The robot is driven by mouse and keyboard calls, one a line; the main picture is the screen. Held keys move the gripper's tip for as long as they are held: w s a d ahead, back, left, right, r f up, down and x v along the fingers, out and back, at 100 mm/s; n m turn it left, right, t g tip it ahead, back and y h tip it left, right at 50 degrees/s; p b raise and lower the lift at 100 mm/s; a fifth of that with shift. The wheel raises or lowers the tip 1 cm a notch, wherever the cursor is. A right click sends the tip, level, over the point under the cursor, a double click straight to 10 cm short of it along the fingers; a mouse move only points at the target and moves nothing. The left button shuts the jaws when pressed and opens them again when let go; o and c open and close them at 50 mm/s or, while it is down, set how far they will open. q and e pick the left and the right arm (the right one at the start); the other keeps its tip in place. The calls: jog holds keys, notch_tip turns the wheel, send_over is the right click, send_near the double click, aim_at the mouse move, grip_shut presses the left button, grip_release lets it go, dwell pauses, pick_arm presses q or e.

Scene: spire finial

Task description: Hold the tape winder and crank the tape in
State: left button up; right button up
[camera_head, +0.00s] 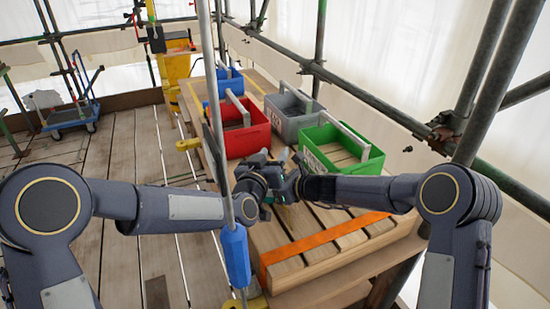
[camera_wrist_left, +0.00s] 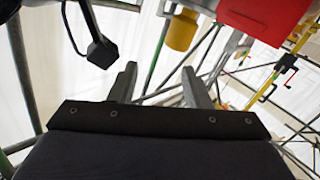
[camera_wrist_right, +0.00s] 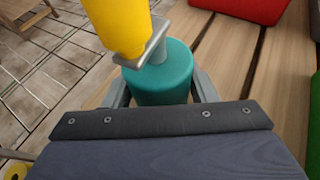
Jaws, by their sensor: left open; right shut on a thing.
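My right gripper (camera_wrist_right: 160,95) is shut on a teal cylinder (camera_wrist_right: 160,75), which sits between its two fingers. A grey bracket (camera_wrist_right: 147,45) and a yellow tapered part (camera_wrist_right: 115,22) are above the teal cylinder in the right wrist view; I cannot tell which of these belong to the tape winder. In the head view only a bit of teal (camera_head: 266,212) shows below the hands. My left gripper (camera_wrist_left: 160,85) is open, with nothing between its fingers in the left wrist view. In the head view it is close to the right gripper, over the bench's near part. No crank is clearly visible.
A slatted wooden bench (camera_head: 335,235) bears a red crate (camera_head: 250,137), a grey crate (camera_head: 290,118), a green crate (camera_head: 345,150) and a blue crate (camera_head: 230,82). An orange strap (camera_head: 325,239) crosses its near end. A pole with a blue sleeve (camera_head: 235,258) stands close to my left arm.

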pick_arm(q)
jog(key=s+a+f+m+y, duration=0.1)
jog(key=s+f+m, duration=0.1)
jog(key=s+f, duration=0.1)
jog(key=shift+t, duration=0.3)
jog(key=x, duration=0.7)
jog(key=shift+w+a+f, duration=0.1)
jog(key=shift+a+f, duration=0.05)
jog(key=shift+a, duration=0.05)
grip_shut()
